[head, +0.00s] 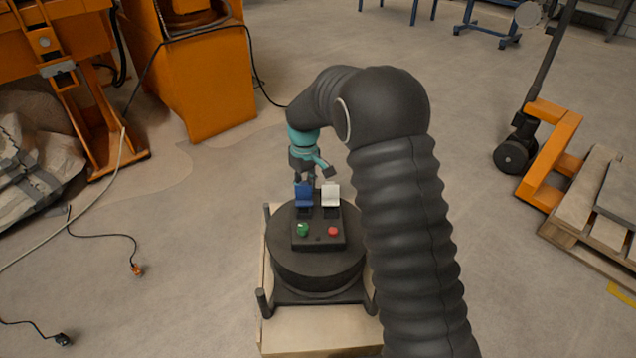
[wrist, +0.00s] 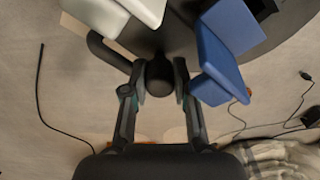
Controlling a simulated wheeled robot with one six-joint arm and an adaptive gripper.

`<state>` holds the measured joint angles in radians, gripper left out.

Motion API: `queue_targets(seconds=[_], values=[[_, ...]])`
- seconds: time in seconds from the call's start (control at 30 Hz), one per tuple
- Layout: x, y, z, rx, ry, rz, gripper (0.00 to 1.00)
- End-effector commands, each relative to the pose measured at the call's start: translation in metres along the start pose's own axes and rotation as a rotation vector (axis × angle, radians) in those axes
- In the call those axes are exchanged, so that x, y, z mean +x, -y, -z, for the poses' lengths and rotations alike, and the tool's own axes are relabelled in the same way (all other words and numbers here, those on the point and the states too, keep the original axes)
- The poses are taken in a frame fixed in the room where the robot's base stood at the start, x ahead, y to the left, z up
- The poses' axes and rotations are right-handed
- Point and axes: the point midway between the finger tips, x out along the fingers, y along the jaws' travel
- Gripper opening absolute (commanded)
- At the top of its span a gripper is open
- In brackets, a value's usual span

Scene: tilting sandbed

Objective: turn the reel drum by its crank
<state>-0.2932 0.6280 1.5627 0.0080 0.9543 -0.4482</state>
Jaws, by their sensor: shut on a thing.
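The reel drum (head: 300,264) is a wide black cylinder lying flat on a dark stand in the head view. A panel with a blue rocker, a white rocker, a green knob and a red button sits on top. My gripper (head: 305,174) reaches down at the drum's far side. In the wrist view my gripper (wrist: 159,82) is shut on a dark rounded knob (wrist: 160,70), apparently the crank's handle. The crank's arm cannot be made out. In the head view the rockers and my gripper hide the knob.
The blue rocker (wrist: 220,62) and the white rocker (wrist: 138,12) are close to my fingers. The stand has upright corner posts (head: 263,302) and rests on a pale wooden base (head: 318,332). Cables lie on the floor at left. A pallet (head: 600,215) is at right.

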Motion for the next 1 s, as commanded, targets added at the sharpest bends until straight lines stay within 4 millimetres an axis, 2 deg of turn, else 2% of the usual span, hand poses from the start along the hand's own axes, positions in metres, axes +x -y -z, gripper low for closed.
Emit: queue_targets(seconds=[0.4,0.7,1.0], values=[[-0.001,0.045,0.013,-0.398,0.001,-0.002,0.00],[0.000,0.078,0.011,-0.669,0.004,-0.001,0.00],[0.000,0.099,0.004,-0.865,0.005,-0.002,0.00]])
